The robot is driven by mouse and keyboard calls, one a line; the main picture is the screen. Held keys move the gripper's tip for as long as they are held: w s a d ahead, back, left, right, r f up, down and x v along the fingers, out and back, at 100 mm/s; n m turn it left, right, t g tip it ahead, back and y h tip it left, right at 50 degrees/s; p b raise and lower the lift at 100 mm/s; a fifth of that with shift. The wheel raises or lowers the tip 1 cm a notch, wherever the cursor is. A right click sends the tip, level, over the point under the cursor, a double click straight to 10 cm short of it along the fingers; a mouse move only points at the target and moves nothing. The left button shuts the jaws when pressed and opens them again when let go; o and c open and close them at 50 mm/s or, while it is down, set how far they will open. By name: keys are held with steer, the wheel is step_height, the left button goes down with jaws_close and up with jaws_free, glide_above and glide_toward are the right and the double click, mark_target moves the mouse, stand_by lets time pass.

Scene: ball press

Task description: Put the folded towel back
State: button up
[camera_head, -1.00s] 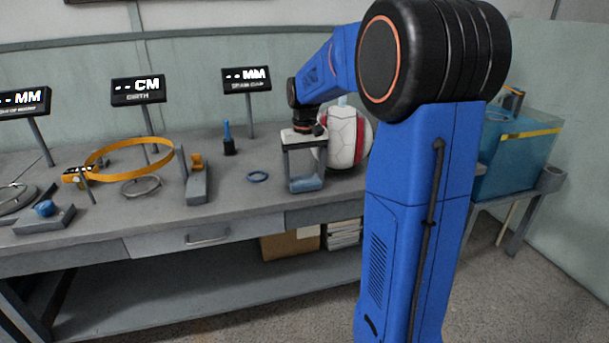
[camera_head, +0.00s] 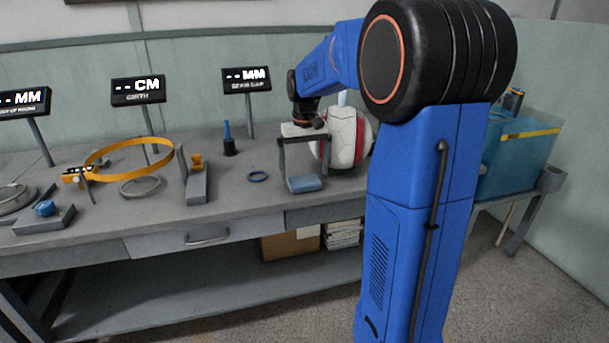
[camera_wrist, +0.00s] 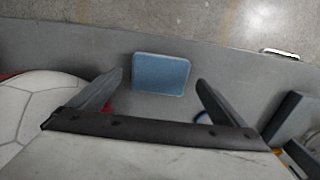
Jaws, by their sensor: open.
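The folded towel (camera_head: 305,184) is a small light-blue pad lying flat on the grey workbench near its front edge. In the wrist view the towel (camera_wrist: 162,72) lies beyond and between the two fingers, with a gap to each. My gripper (camera_head: 302,165) is open and empty, pointing down just above the towel. In the wrist view my gripper (camera_wrist: 160,84) has its fingers spread wider than the towel.
A white and red ball (camera_head: 347,138) stands right behind my gripper. A blue ring (camera_head: 257,176) and a grey gauge with an orange part (camera_head: 195,182) lie to the left. An orange girth band (camera_head: 130,158) is farther left. A water tank (camera_head: 518,160) stands at the right.

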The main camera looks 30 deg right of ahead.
mark_target(304, 180)
step_height(304, 180, up, 10)
steer(key=s+a+f+n+t, duration=0.25)
steer(key=s+a, duration=0.75)
steer(key=s, duration=0.6)
steer(key=s+a+f+t, duration=0.1)
steer(key=s+a+f, duration=0.1)
steer(key=s+f, duration=0.3)
steer(key=s+a+f+t, duration=0.1)
steer(key=s+a+f, duration=0.2)
steer(key=s, duration=0.6)
step_height(304, 180, down, 3)
steer(key=shift+a+r+n, duration=0.2)
steer(key=shift+a+n, duration=0.15)
